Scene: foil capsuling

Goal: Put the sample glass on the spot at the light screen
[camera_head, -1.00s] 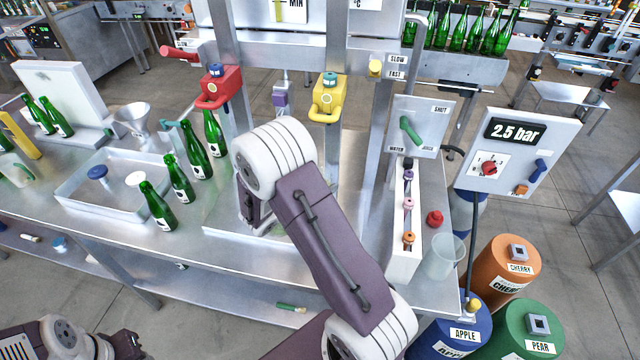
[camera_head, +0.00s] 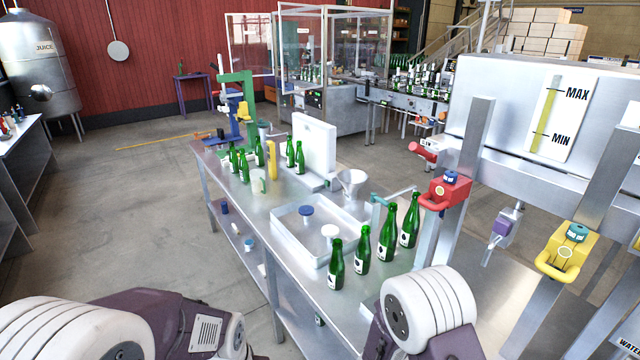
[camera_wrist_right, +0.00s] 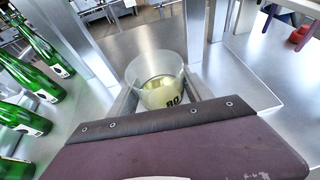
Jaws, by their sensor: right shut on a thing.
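The sample glass (camera_wrist_right: 152,68) is a clear cup with pale yellow liquid and dark printing, seen in the right wrist view. My right gripper (camera_wrist_right: 163,92) is shut on it, with a finger on either side. In the head view only my right arm's links show at the bottom; its gripper and the glass are not visible there. The light screen (camera_head: 314,142) is an upright white panel on the long bench, with two green bottles by its left side. The spot cannot be made out. My left arm shows at the lower left, its gripper out of view.
Green bottles (camera_head: 387,238) stand in a row along the bench, right of a shallow metal tray (camera_head: 283,222). Another cup (camera_head: 258,182) and a yellow upright block (camera_head: 271,160) are left of the screen.

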